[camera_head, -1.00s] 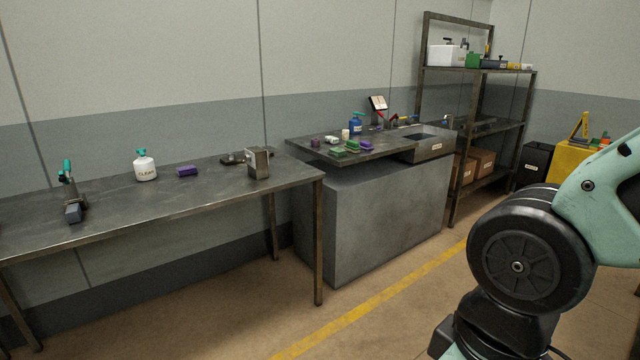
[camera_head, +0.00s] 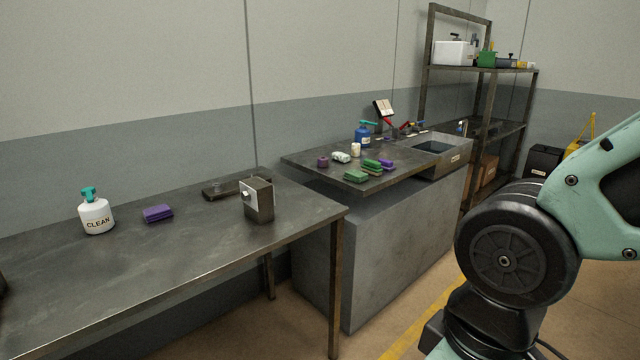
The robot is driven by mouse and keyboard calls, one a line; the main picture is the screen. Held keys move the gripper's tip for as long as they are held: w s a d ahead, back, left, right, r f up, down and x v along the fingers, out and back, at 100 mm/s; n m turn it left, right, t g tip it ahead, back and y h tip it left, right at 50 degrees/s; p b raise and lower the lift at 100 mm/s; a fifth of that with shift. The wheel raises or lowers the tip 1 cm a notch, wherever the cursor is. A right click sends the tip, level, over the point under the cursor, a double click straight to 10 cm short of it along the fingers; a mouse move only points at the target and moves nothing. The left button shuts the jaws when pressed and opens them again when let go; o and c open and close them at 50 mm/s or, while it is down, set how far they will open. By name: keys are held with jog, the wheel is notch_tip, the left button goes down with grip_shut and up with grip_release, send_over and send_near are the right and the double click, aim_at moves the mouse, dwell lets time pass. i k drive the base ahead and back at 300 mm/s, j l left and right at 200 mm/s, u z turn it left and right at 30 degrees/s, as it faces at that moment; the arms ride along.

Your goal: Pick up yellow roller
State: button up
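I cannot make out a yellow roller for certain. A small yellow item (camera_head: 524,65) lies at the right end of the top shelf of the rack, too small to identify. Part of a yellow object (camera_head: 578,147) shows at the far right behind my arm, and most of it is hidden. My arm fills the right side of the view. My gripper is out of the picture.
A metal table (camera_head: 190,258) at left holds a white CLEAN bottle (camera_head: 97,216), a purple sponge (camera_head: 158,213) and a grey box device (camera_head: 258,200). Beyond it stands a sink counter (camera_head: 298,160) with bottles and sponges. A metal rack (camera_head: 433,65) stands behind. Floor is clear at lower right.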

aim_at(355, 147)
jog(key=i+z, duration=0.7)
jog(key=i, duration=0.15)
jog(key=i+j+z, duration=0.15)
jog(key=i+z, duration=0.15)
jog(key=i, duration=0.15)
jog(key=i+z, duration=0.15)
jog(key=i, duration=0.65)
jog(key=i+u, duration=0.5)
jog(key=u, duration=0.2)
jog(key=i+l+u, duration=0.15)
jog(key=u, duration=0.2)
jog(key=i+l+u, duration=0.1)
jog(key=i+u, duration=0.35)
jog(key=i+l+u, duration=0.2)
jog(key=u, duration=0.3)
jog(key=i+l+u, duration=0.3)
jog(key=u, duration=0.15)
